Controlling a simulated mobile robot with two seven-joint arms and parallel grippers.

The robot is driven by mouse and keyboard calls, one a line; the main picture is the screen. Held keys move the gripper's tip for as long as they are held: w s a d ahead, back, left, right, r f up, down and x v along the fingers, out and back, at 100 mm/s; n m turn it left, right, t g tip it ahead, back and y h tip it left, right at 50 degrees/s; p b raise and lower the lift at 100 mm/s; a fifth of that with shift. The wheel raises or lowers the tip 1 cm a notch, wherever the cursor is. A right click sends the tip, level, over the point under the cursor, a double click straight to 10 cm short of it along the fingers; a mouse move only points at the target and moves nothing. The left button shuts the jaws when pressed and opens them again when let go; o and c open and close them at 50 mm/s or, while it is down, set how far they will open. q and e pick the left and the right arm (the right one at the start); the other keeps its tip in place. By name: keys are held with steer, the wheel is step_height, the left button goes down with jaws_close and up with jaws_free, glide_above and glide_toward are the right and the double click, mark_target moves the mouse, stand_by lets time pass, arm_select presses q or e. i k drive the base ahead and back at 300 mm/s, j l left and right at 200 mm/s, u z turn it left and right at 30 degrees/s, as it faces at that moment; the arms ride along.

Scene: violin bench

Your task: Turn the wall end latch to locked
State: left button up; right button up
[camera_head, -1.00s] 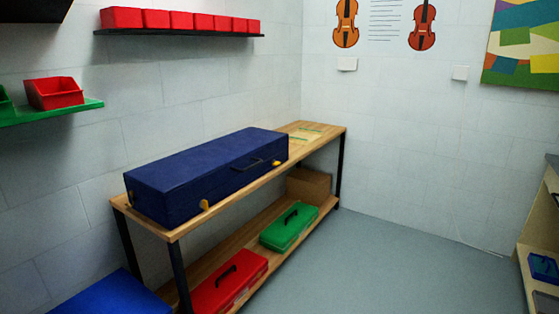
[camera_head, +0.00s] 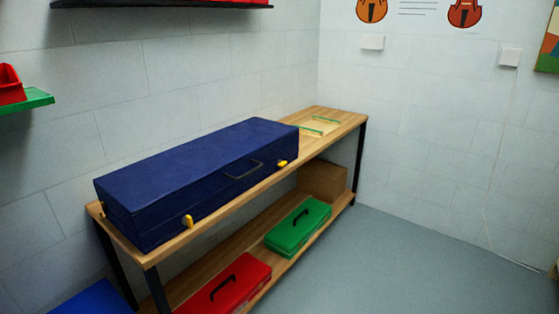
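A long dark blue case (camera_head: 190,175) lies shut on the wooden bench (camera_head: 215,207) along the left wall. Two yellow latches show on its front face: one near the right end (camera_head: 282,164), close to the far wall, and one near the left end (camera_head: 188,221). A black handle (camera_head: 244,170) sits between them. A small yellow piece (camera_head: 102,208) shows at the case's left end. The latches are too small to tell whether they are locked. Neither of my grippers is in view.
The lower shelf holds a red case (camera_head: 222,288), a green case (camera_head: 298,227) and a brown box (camera_head: 323,181). A blue object (camera_head: 93,299) is at the lower left. A green wall shelf (camera_head: 27,101) holds a red bin (camera_head: 10,84). The floor (camera_head: 400,262) right of the bench is clear.

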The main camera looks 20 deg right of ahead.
mark_target(281, 163)
steer(key=i+l+u, duration=0.3)
steer(key=i+l, duration=0.4)
steer(key=l, duration=0.15)
steer(key=i+l+u, duration=0.1)
steer(key=i, duration=0.4)
steer(key=i+l+u, duration=0.1)
steer(key=i+l, duration=0.2)
steer(key=i, duration=0.2)
